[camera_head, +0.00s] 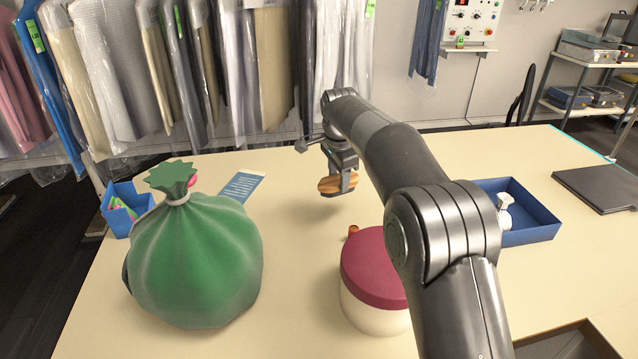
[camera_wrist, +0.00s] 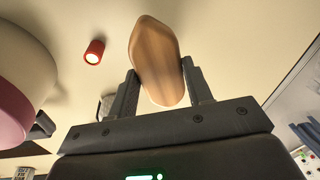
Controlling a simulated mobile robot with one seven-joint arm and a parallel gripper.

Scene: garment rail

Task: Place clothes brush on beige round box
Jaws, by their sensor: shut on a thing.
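The clothes brush (camera_head: 331,185), a striped wooden block, is held between the fingers of my gripper (camera_head: 340,186) above the table. In the wrist view the brush (camera_wrist: 158,60) sits between both fingers of my gripper (camera_wrist: 160,85), its rounded end pointing away. The beige round box (camera_head: 373,268) has a dark red lid and stands on the table, nearer the camera than my gripper. My arm covers its right side. In the wrist view the box (camera_wrist: 22,70) is at the left edge, apart from the brush. No object shows on the visible part of the lid.
A small red-orange cylinder (camera_head: 353,230) stands behind the box. A green sack (camera_head: 195,260) and a small blue bin (camera_head: 122,208) are at left. A blue tray (camera_head: 530,212) with a white item is at right. A blue card (camera_head: 242,186) lies flat. Bagged garments hang behind.

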